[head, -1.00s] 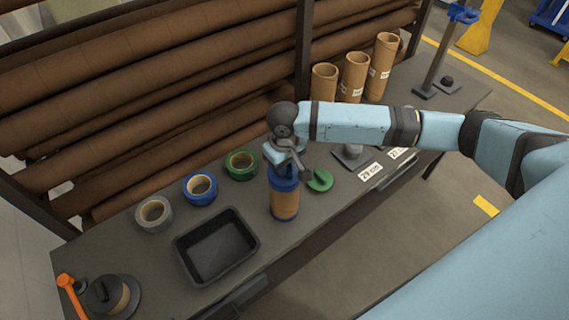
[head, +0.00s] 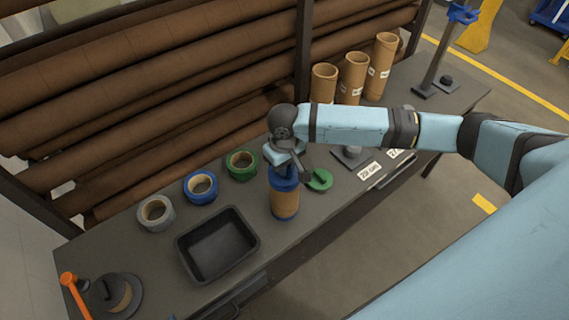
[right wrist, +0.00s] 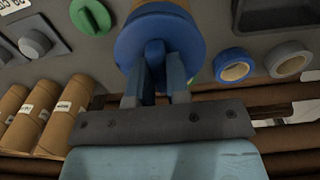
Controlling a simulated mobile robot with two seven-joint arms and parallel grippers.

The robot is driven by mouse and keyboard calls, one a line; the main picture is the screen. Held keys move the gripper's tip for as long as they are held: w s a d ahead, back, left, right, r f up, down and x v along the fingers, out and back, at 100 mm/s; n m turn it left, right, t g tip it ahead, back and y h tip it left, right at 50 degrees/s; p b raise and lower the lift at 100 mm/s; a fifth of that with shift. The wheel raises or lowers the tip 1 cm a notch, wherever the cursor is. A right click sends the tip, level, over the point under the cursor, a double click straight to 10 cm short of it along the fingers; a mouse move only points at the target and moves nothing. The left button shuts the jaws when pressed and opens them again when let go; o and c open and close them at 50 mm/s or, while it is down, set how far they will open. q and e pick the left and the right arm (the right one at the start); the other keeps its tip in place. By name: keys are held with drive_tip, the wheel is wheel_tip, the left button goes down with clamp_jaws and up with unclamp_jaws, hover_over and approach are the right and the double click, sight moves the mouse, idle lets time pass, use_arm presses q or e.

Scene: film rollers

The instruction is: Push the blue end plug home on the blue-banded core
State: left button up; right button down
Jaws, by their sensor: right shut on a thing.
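The core (head: 285,205) is a tan tube with blue at its lower end, standing upright on the bench. The blue end plug (head: 284,183) sits at its top, and its round blue flange (right wrist: 135,48) shows in the right wrist view with part of the tan core behind it. My right gripper (head: 287,166) is above the plug, its fingers (right wrist: 156,78) shut on the plug's upright blue grip. Whether a gap is left between flange and core rim cannot be told. My left gripper is not in view.
A green plug (head: 319,179) lies just right of the core. A black tray (head: 256,240) is at its left, with grey, blue and green tape rolls behind. Three tall tan cores (head: 355,76) stand at the back right. Brown rolls fill the rack behind.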

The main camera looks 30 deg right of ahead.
drive_tip(key=shift+f, duration=0.35)
idle(0.8)
idle(0.4)
drive_tip(key=shift+c, duration=2.3)
unclamp_jaws()
drive_tip(key=shift+r, duration=0.1)
drive_tip(key=shift+r, duration=3.45)
